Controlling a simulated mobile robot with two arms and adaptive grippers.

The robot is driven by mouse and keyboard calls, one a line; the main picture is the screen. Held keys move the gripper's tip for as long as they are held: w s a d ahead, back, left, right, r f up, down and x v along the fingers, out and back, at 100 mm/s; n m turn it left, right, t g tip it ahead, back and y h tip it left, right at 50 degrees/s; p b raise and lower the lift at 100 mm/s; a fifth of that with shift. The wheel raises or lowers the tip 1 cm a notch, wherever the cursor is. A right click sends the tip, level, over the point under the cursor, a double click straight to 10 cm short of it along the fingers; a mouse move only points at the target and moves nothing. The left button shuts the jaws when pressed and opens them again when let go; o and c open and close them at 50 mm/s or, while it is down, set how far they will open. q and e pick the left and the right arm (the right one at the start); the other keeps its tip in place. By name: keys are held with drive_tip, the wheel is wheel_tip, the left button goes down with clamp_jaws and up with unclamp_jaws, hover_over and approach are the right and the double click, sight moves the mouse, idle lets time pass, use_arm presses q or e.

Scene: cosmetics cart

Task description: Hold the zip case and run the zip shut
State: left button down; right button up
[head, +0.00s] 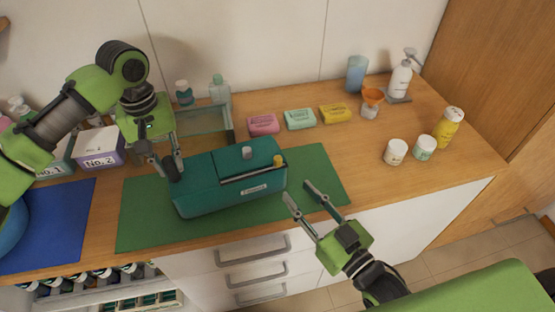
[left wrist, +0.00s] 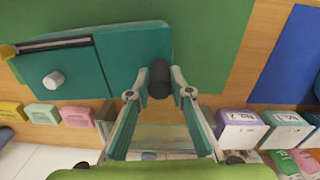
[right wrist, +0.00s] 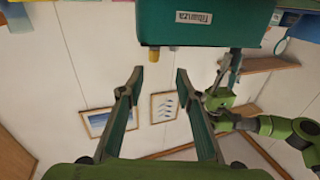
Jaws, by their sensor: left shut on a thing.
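The teal zip case (head: 215,192) lies on a green mat (head: 140,228). A dark zip track runs along its top right part, with a yellow pull (head: 279,161) at the right end. The pull also shows in the right wrist view (right wrist: 154,55). My left gripper (head: 170,166) is shut on the dark knob (left wrist: 160,79) at the case's left end. My right gripper (head: 308,194) is open and empty, in front of the case's right end and apart from it. A pale round knob (head: 247,152) stands on the case top.
Pink (head: 263,125), mint (head: 299,119) and yellow (head: 335,113) soap bars lie behind the case. A glassy teal box (head: 205,122) stands behind it. Two white jars (head: 396,152) and a yellow bottle (head: 450,128) stand at right. A blue mat (head: 60,225) lies at left.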

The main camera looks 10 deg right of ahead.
sight(280, 164)
drive_tip(key=x, duration=0.8)
drive_tip(key=d+x, duration=0.1)
drive_tip(key=x, duration=0.3)
drive_tip(key=shift+w+r, duration=0.15)
drive_tip(key=shift+r, duration=0.05)
drive_tip(key=shift+c, duration=0.4)
clamp_jaws()
